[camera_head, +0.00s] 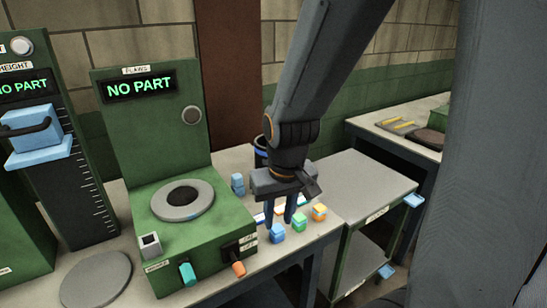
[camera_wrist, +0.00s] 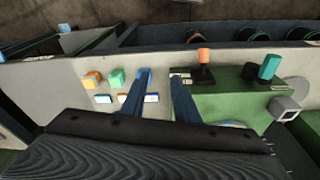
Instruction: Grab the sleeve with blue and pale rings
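A small blue sleeve (camera_head: 278,234) with what looks like a paler band stands on the pale bench top, at the left end of a short row. A green sleeve (camera_head: 299,223) and an orange sleeve (camera_head: 319,211) stand to its right. My gripper (camera_head: 280,222) points down above the row, close to the blue sleeve; its blue fingers are apart with nothing between them. In the wrist view the gripper (camera_wrist: 161,75) also shows a gap, with the orange sleeve (camera_wrist: 92,79) and green sleeve (camera_wrist: 116,78) left of it. The left finger hides most of the blue sleeve there.
A blue stacked piece (camera_head: 237,184) stands behind the gripper, left of a dark round container (camera_head: 261,152). The green flaws tester (camera_head: 200,235), with a grey ring and knobs, stands close left. A side table (camera_head: 365,180) with a clear top is at right.

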